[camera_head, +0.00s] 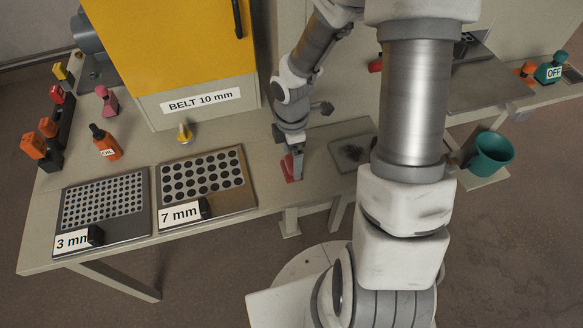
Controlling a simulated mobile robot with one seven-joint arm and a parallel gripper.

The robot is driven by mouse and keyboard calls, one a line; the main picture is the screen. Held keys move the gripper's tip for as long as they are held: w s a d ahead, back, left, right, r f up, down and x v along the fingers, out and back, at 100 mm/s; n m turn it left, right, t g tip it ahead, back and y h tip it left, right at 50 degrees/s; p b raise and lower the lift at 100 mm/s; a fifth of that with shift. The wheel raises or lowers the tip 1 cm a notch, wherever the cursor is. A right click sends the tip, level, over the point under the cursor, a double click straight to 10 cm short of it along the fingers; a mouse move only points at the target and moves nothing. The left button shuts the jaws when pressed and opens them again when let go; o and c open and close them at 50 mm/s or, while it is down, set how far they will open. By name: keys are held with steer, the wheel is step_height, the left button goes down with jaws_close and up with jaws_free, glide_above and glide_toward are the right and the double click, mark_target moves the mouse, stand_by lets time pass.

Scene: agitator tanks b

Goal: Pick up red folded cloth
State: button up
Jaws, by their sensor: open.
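A small red thing, which looks like the red folded cloth (287,171), lies on the bench between the 7 mm plate and a dark-topped grey plate. My gripper (294,174) points down right at it, with its fingertips at or just above the cloth. The gripper is open. The fingers and wrist hide part of the cloth, and I cannot tell whether they touch it.
The perforated 7 mm plate (201,181) and 3 mm plate (103,207) lie to the left. An orange oil bottle (106,144) and a yellow-topped item (185,134) stand behind them. The yellow machine (175,45) rises at the back. A teal bucket (489,156) is at right.

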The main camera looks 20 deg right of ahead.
mark_target(292, 160)
step_height(292, 160, down, 2)
steer(key=shift+f, duration=0.1)
steer(key=c, duration=1.5)
steer(key=shift+o, duration=0.2)
step_height(292, 160, up, 10)
steer(key=p, duration=0.3)
steer(key=o, duration=0.7)
steer(key=c, duration=0.5)
